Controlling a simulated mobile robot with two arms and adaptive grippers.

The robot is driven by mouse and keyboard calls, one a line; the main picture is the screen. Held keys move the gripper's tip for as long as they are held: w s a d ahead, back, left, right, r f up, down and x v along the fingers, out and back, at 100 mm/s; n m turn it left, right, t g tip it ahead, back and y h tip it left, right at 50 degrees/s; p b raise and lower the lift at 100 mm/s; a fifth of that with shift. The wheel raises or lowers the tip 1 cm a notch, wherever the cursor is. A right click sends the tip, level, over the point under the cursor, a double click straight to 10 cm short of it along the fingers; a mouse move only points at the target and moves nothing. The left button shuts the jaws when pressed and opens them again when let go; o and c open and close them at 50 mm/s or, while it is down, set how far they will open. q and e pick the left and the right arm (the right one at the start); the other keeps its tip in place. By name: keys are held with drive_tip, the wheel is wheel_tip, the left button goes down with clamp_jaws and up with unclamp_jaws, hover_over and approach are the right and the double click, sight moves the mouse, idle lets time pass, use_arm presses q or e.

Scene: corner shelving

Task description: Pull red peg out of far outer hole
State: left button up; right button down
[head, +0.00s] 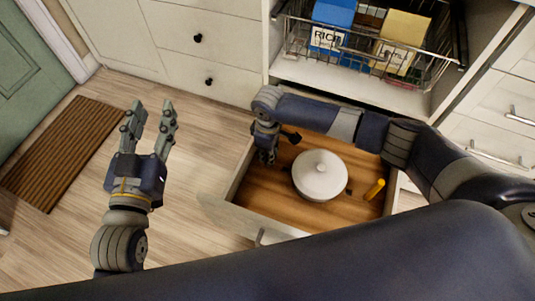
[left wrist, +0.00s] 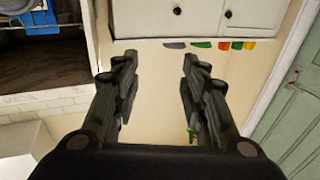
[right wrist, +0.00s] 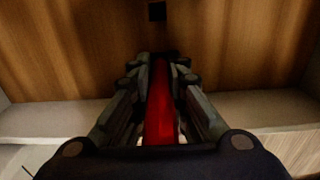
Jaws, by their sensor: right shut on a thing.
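My right gripper (head: 268,155) is at the left end of an open wooden-bottomed drawer (head: 290,222). In the right wrist view, the right gripper (right wrist: 160,75) is shut on the red peg (right wrist: 160,110), which lies lengthwise between its fingers. The peg's far end is at the fingertips over the wooden bottom; I cannot tell whether it is still in a hole. A dark square hole (right wrist: 157,11) shows beyond the fingertips. The red peg is hidden in the head view. My left gripper (head: 150,118) is open and empty above the floor, left of the drawer; its spread fingers also show in the left wrist view (left wrist: 157,80).
A wire basket (head: 350,62) with boxes sits on the shelf behind. The floor at left is clear apart from a brown mat (head: 65,150).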

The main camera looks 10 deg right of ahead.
drive_tip(key=shift+r+p, duration=0.4)
drive_tip(key=shift+p, duration=0.05)
drive_tip(key=shift+r+p, duration=0.3)
drive_tip(key=shift+p, duration=0.05)
drive_tip(key=shift+r, duration=0.2)
drive_tip(key=shift+r+p, duration=0.3)
drive_tip(key=shift+p, duration=0.2)
use_arm(q)
drive_tip(key=s+a+f+g+y, duration=0.1)
drive_tip(key=s+a+f+g, duration=0.1)
drive_tip(key=f, duration=0.5)
drive_tip(key=s+a+f+g+y, duration=0.1)
drive_tip(key=s+f+g, duration=0.4)
drive_tip(key=f+g, duration=0.1)
drive_tip(key=shift+a+f+y+p, duration=0.3)
drive_tip(key=shift+a+f+y, duration=0.1)
use_arm(e)
drive_tip(key=shift+r, duration=0.25)
idle(0.6)
